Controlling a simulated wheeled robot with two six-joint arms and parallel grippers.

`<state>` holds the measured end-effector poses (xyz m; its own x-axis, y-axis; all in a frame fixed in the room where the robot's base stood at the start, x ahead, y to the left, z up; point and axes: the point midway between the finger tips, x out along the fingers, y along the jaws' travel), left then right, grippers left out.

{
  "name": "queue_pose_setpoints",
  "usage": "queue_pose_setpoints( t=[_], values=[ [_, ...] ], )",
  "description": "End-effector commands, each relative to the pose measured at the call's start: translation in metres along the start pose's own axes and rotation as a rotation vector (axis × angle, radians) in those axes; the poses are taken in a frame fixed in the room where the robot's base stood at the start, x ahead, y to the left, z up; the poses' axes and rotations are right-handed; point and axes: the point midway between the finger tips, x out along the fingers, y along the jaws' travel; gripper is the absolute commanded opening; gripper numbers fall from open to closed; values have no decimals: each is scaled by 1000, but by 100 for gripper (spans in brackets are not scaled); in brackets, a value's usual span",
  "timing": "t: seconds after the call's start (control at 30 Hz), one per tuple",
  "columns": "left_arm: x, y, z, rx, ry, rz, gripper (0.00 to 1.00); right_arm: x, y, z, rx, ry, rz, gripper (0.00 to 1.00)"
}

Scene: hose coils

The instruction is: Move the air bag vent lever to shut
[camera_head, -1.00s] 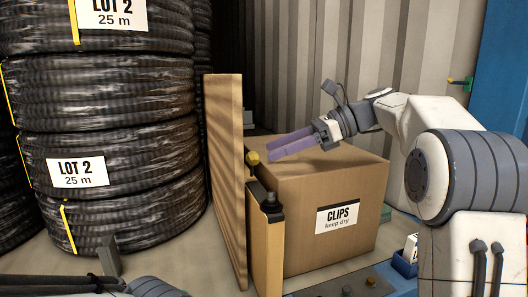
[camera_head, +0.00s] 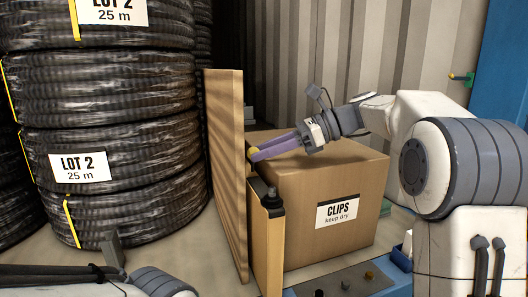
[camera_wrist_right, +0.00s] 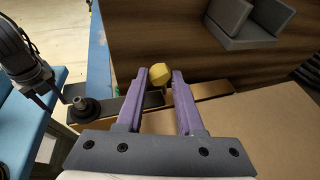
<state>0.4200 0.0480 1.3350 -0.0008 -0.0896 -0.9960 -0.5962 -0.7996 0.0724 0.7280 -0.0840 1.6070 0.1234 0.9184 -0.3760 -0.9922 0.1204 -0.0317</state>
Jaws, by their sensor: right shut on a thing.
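The vent lever's yellow knob (camera_head: 252,155) sits at the top of the tan air bag (camera_head: 267,245), which stands upright between the plywood board and the carton. A black fitting (camera_head: 269,196) is on top of the bag. My right gripper (camera_head: 257,153) reaches in from the right above the carton, its purple fingers shut on the knob. The right wrist view shows the knob (camera_wrist_right: 160,74) between the fingertips, with the round black fitting (camera_wrist_right: 86,109) to their left.
A plywood board (camera_head: 226,170) stands left of the bag, against a stack of black hose coils (camera_head: 110,145). A "CLIPS" carton (camera_head: 350,180) is close on the right, under my right forearm. A corrugated wall (camera_head: 350,50) rises behind.

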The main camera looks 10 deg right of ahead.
Motion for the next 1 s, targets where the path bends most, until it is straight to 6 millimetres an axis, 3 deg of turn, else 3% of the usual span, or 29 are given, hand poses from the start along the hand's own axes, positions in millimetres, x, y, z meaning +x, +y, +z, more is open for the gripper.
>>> queue_pose_setpoints(
  t=[0.13, 0.47, 0.5, 0.57, 0.6, 0.87, 1.0],
  values=[
    [18, -2, 1, 1, 0, 0, 50, 0, 4, -6, -65, -24, -30, 0],
    [18, -2, 1, 1, 1, 0, 50, -2, 5, -3, -88, -32, -39, 0],
    [18, -2, 1, 1, 1, 0, 50, -2, 5, -2, -88, -32, -39, 40],
    [18, -2, 1, 1, 1, 0, 50, -2, 5, -2, -88, -32, -39, 63],
    [18, -2, 1, 1, 1, 0, 50, -1, 5, -2, -88, -32, -38, 66],
    [18, -2, 1, 1, 1, 0, 50, -1, 5, -2, -88, -31, -37, 66],
    [10, -1, 0, 0, 0, 0, 50, -10, 5, 0, -86, -31, -39, 66]
  ],
)
